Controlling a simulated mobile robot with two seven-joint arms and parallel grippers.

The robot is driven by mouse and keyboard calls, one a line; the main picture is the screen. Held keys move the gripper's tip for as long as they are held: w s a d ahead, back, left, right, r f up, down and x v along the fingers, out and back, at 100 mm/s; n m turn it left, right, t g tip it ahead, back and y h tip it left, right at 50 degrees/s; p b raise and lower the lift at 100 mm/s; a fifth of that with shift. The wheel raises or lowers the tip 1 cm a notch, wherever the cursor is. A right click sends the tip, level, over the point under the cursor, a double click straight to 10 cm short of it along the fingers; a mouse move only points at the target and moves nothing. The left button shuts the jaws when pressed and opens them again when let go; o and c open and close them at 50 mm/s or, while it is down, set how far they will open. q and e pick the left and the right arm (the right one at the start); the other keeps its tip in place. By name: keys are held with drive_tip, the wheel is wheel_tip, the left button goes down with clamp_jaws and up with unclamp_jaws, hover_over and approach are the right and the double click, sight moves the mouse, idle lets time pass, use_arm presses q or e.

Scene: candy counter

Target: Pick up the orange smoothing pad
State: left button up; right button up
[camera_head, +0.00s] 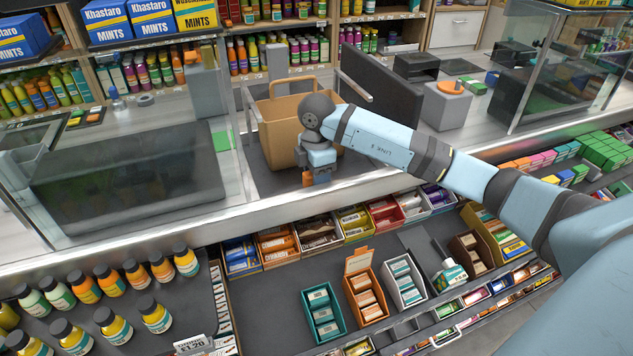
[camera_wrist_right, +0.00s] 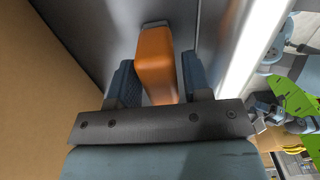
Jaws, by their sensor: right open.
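The orange smoothing pad (camera_wrist_right: 155,62) stands between the two blue fingers of my right gripper (camera_wrist_right: 159,80) in the right wrist view. The fingers are open, with a narrow gap showing on each side of the pad. In the head view, the right gripper (camera_head: 318,174) points down at the counter in front of a brown paper bag. Only a small orange part of the pad (camera_head: 307,178) shows there; the gripper hides the rest. My left gripper is not in the head view.
The brown paper bag (camera_head: 275,125) stands close behind the right gripper. A dark screen (camera_head: 380,92) and a grey block with an orange top (camera_head: 443,108) are to the right. Candy boxes (camera_head: 356,222) line the shelf below the counter's front edge.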

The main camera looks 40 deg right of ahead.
drive_tip(key=shift+f, duration=0.3)
drive_tip(key=c, duration=0.7)
drive_tip(key=shift+r, duration=0.2)
wheel_tip(320, 180, up, 20)
drive_tip(key=p, duration=0.2)
drive_tip(key=shift+f+p, duration=0.1)
drive_tip(key=shift+p, duration=0.2)
drive_tip(key=o, duration=0.4)
drive_tip(key=c, duration=0.3)
